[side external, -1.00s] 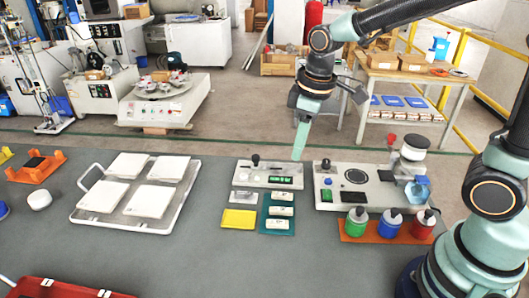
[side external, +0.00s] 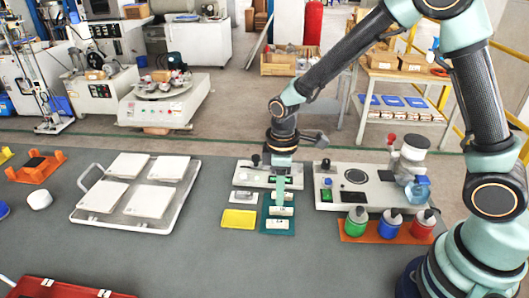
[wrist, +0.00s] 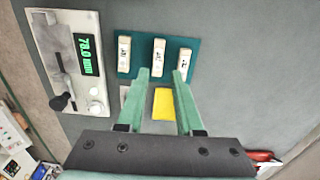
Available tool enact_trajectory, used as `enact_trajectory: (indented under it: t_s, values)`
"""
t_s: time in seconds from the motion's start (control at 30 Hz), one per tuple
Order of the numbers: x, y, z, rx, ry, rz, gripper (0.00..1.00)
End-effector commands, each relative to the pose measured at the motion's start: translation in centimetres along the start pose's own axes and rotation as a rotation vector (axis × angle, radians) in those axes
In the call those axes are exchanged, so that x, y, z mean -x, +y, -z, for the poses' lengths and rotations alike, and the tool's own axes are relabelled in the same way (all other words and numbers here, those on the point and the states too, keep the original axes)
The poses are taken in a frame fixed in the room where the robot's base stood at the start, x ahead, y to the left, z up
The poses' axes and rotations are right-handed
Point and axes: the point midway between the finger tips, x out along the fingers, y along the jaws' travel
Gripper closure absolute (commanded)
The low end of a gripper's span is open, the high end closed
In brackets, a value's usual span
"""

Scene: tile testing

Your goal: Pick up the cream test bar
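Three cream test bars with dark markings lie side by side on a teal mat (side external: 267,230). The mat also shows in the wrist view (wrist: 139,46). In the wrist view there is a left bar (wrist: 124,54), a middle bar (wrist: 158,52) and a right bar (wrist: 186,59). My gripper (wrist: 160,76) is open and empty there, its fingertips apart below the middle bar's lower end. In the side view my gripper (side external: 280,204) points down over the mat and partly hides the bars. The nearest bar (side external: 278,224) is clear. Fingertip height above the mat is hard to tell.
A gauge with a green display (wrist: 87,54) stands beside the mat. A yellow block (side external: 238,219) and a grey block (side external: 243,197) lie left of the mat. Coloured bottles (side external: 387,224) stand at right. A tray of white tiles (side external: 130,222) is at left.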

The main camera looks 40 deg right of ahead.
Motion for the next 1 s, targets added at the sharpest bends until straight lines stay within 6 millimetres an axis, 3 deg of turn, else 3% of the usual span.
enact_trajectory:
  t_s: [0.4,0.7,0.73,0.8,1.0]
  values:
    - [-4.8,0.3,-0.5,0.000,-0.003,0.002,0.65]
    - [-5.2,0.3,-0.5,0.000,0.000,0.000,0.65]
    - [-5.2,0.3,-0.5,0.000,0.000,0.000,0.73]
    - [-5.2,0.3,-0.5,0.000,0.000,0.000,0.99]
    - [-5.2,0.3,-0.5,0.000,0.000,0.000,1.00]
